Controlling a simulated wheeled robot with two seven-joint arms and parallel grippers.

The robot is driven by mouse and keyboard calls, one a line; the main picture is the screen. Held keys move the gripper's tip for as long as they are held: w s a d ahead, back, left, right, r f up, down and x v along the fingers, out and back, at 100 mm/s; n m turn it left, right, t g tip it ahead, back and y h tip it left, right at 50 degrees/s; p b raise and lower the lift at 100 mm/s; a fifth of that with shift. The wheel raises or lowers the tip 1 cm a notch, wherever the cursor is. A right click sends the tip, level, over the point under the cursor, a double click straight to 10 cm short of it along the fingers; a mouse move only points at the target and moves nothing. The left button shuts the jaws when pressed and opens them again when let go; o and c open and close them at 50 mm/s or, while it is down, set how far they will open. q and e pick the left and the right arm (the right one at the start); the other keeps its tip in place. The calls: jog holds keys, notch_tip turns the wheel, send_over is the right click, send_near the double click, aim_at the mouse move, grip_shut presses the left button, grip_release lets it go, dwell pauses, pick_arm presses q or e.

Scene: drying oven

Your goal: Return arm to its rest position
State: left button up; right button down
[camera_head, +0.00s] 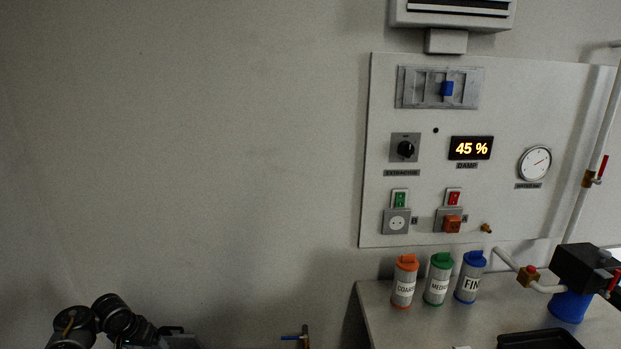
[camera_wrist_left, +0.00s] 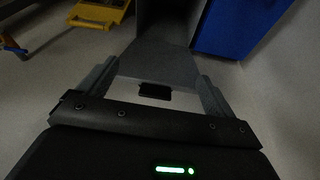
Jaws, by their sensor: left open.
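My left arm (camera_head: 118,318) shows at the bottom left of the head view, dark and folded low in front of the bare wall. My left gripper (camera_wrist_left: 158,72) fills the lower part of the left wrist view. Its two grey fingers stand wide apart with nothing between them. It points down toward the pale floor, and a small dark object shows beyond the palm between the fingers. My right arm and right gripper are in neither view.
At the right, a wall panel (camera_head: 510,105) stands above a bench (camera_head: 390,330) holding orange-, green- and blue-capped canisters (camera_head: 438,282) and a black tray (camera_head: 540,339). The left wrist view shows a blue object (camera_wrist_left: 238,25) and a yellow one (camera_wrist_left: 100,14). The left wall is clear.

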pick_arm(q)
jog(key=d+f+t, duration=0.3)
jog(key=d+f, duration=0.2)
jog(key=f, duration=0.7)
jog(key=s+d+f+m, duration=0.1)
jog(key=s+d+f, duration=0.3)
jog(key=s+f, duration=0.9)
jog(key=s+d+f+g, duration=0.1)
jog(key=s+d+f, duration=0.3)
jog(key=s, duration=1.1)
jog(key=s+d+f+m+g, duration=0.1)
jog(key=s+d+f, duration=0.3)
jog(key=s, duration=1)
jog(key=s+d+f+g, duration=0.3)
jog(key=s+f, duration=0.4)
jog(key=s, duration=0.8)
jog(key=shift+s+d+f, duration=0.3)
jog(key=shift+d+f, duration=0.1)
jog(key=shift+d, duration=0.35)
